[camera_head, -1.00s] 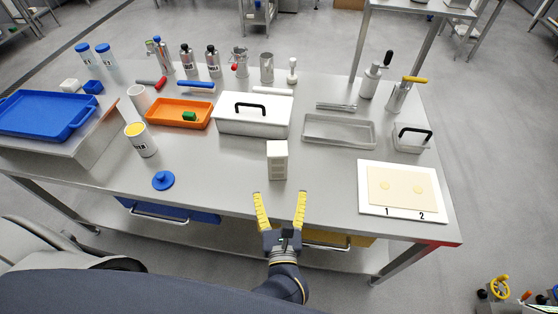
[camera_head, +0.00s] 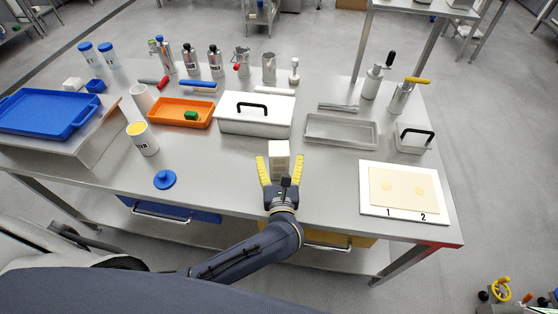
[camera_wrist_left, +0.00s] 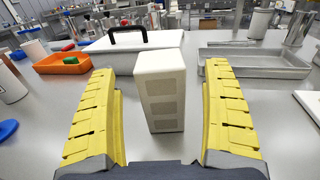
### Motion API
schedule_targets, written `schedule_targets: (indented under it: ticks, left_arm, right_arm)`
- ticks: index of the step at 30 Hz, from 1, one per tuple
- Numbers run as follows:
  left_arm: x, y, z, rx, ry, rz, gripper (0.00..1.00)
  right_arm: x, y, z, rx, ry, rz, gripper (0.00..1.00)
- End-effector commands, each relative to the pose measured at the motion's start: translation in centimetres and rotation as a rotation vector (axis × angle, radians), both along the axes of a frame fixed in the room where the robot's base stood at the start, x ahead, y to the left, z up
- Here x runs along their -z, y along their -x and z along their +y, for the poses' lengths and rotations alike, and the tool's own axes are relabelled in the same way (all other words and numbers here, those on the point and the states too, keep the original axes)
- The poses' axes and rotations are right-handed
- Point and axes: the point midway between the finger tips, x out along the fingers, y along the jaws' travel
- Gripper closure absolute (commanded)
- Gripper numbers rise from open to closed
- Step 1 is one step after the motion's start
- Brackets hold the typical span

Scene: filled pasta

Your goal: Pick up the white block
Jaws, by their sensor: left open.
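The white block (camera_head: 279,153) stands upright on the steel table, in front of the white lidded box. It looks like a tall off-white block with grey panels on its face. In the left wrist view the white block (camera_wrist_left: 162,90) stands between the two yellow fingers, with a gap on each side. My left gripper (camera_head: 278,166) is open around it, its fingers reaching along both sides of the block. The gripper also shows in the left wrist view (camera_wrist_left: 162,110). The block's lower part is hidden behind the gripper in the head view. My right gripper is not in view.
The white box (camera_head: 254,123) with a black handle stands just behind the block. An orange tray (camera_head: 165,120) is at left, a grey metal tray (camera_head: 341,143) at right. A white board (camera_head: 377,208) with dough lies at front right. A blue lid (camera_head: 165,179) lies at front left.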

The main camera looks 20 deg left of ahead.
Motion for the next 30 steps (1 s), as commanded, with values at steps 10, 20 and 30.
schedule_targets:
  ticks: [10,20,30]
  left_arm:
    - [-0.2,-3.8,1.3,-0.001,-0.001,-0.002,0.17]
    - [-0.1,-4.4,1.5,-0.001,0.0,-0.001,0.17]
    - [-0.2,-4.4,1.5,-0.001,0.0,-0.001,0.47]
  right_arm:
    - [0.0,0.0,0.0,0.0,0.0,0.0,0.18]
    - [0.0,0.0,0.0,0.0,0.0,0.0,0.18]
    - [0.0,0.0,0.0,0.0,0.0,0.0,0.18]
